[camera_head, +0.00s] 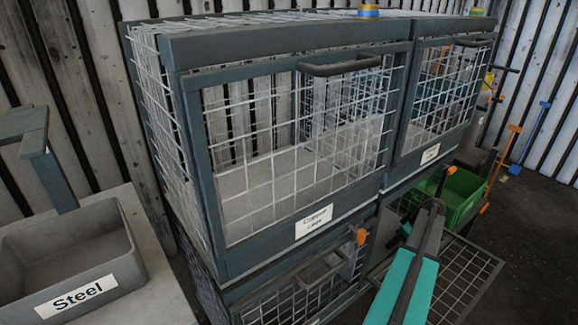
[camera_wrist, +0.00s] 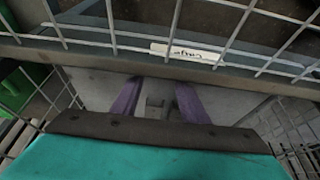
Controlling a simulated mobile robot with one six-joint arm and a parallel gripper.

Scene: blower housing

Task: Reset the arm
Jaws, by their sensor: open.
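My gripper (camera_wrist: 157,104) shows in the wrist view as two purple fingers, spread apart with no object seen between them. It is close to a wire cage front, whose bottom bar and white label (camera_wrist: 186,53) cross the upper part of that view. In the head view my teal arm (camera_head: 405,285) is at the lower right, in front of the cages. My gripper cannot be made out clearly there.
A large wire cage (camera_head: 297,240) with a label and dark handle stands in the middle, another cage (camera_head: 428,153) beside it. An open lower cage door (camera_head: 465,282) juts out near my arm. A green bin (camera_head: 462,196) is behind it. A grey "Steel" tray (camera_head: 100,262) is left.

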